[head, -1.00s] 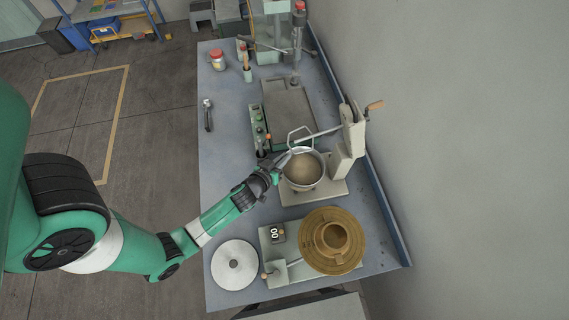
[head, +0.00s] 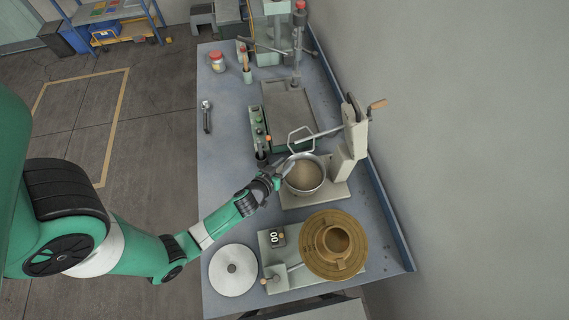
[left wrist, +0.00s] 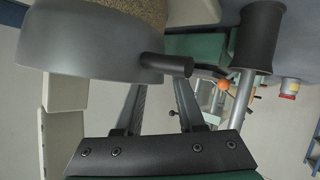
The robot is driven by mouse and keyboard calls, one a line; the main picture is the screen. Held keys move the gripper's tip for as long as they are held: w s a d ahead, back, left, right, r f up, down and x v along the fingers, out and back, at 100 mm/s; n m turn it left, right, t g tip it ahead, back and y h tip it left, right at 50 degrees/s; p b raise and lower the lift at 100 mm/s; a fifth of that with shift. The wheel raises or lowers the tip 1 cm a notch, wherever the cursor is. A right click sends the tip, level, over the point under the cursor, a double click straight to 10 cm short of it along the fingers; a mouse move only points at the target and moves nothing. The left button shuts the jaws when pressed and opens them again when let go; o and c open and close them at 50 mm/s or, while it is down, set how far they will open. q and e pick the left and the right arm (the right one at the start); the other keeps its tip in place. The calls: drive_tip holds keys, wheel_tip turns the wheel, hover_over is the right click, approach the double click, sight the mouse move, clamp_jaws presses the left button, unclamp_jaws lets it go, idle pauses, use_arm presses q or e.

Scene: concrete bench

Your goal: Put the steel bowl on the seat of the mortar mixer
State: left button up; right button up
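The steel bowl (head: 319,184) holds sandy material and stands upright over the pale base of the mortar mixer (head: 349,150), close to its column. The seat is hidden beneath the bowl, so contact with it cannot be seen. My left gripper (head: 280,176) is at the bowl's left side. In the left wrist view the bowl (left wrist: 90,52) fills the upper left, with its dark handle (left wrist: 166,65) pointing right. The two fingers of my left gripper (left wrist: 160,90) are spread apart, with the handle just past their tips. My right gripper is not in view.
The mixer's raised paddle (head: 301,138) is just above the bowl. The bench's left side is mostly clear around a wrench-like tool (head: 207,116).

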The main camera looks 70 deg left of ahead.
use_arm(q)
drive_tip(key=b+v, duration=0.1)
drive_tip(key=v, duration=1.1)
